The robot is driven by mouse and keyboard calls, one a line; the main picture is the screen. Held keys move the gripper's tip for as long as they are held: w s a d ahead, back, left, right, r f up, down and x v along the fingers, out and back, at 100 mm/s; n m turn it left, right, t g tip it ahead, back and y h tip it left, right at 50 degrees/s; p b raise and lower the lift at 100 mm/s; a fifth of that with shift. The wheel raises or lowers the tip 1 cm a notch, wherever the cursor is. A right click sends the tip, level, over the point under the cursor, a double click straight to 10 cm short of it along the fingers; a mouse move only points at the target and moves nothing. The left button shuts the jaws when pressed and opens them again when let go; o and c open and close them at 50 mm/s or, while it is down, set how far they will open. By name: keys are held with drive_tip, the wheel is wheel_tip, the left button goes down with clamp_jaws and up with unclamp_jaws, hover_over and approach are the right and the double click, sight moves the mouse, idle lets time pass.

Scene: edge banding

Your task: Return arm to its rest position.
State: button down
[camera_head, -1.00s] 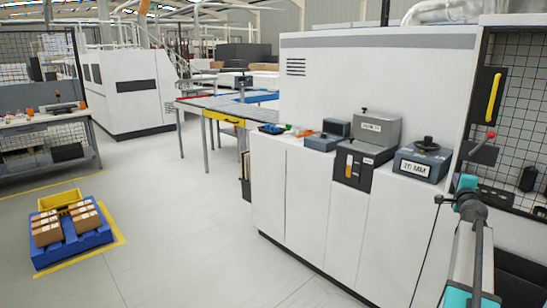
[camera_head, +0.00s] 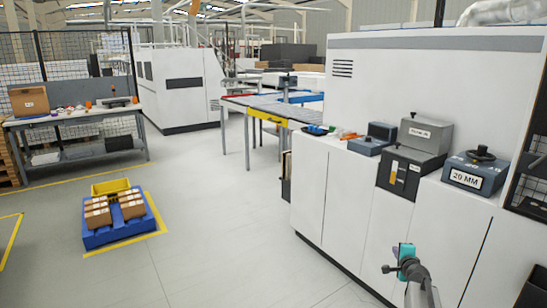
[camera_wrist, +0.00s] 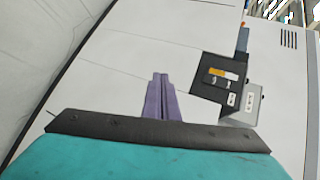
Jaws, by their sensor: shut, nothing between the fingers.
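My arm (camera_head: 422,292) shows at the lower right of the head view, in front of the white machine (camera_head: 312,180). Its teal joint (camera_head: 404,250) is beside the machine's lower front panels. The gripper's fingers cannot be made out in the head view. In the wrist view, the two purple fingers of my gripper (camera_wrist: 160,80) are together with nothing between them. They are apart from the machine's white surface behind them. The dark control box with a yellow mark (camera_wrist: 222,75) is to their right.
On the machine's ledge stand a grey box unit (camera_head: 412,155) and a blue-grey unit labelled 20 MM (camera_head: 476,171). A blue pallet with cartons (camera_head: 120,232) is on the floor at left. A workbench (camera_head: 75,118) stands behind it. The middle floor is clear.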

drive_tip(key=s+a+f+n+g+y, duration=0.25)
drive_tip(key=s+a+f, duration=0.45)
drive_tip(key=a+f, duration=0.4)
drive_tip(key=s+a+f+n+g+y, duration=0.1)
drive_tip(key=s+a+f+n+g, duration=0.25)
drive_tip(key=s+a+f, duration=0.55)
drive_tip(key=s+a+f+n+g+y, duration=0.25)
drive_tip(key=s+a+f, duration=0.35)
drive_tip(key=a+f, duration=0.6)
drive_tip(key=s+a+f+n+g, duration=0.2)
drive_tip(key=s+f, duration=0.1)
drive_tip(key=s, duration=0.4)
drive_tip(key=s+a+f+n+g+h, duration=0.1)
drive_tip(key=s+a+f+n+g, duration=0.1)
drive_tip(key=s, duration=0.6)
drive_tip(key=s+a+f+n+g, duration=0.2)
drive_tip(key=s+f, duration=0.1)
drive_tip(key=s, duration=0.4)
drive_tip(key=s+d+r+n+g+h, duration=0.1)
drive_tip(key=s+d+n+g, duration=0.1)
drive_tip(key=s, duration=0.5)
drive_tip(key=s+d+r+n+g+h, duration=0.1)
drive_tip(key=s+d+r+n+g, duration=0.1)
drive_tip(key=s, duration=0.4)
drive_tip(key=shift+s+d+n, duration=0.35)
drive_tip(key=shift+d+n, duration=0.2)
drive_tip(key=shift+n, duration=0.2)
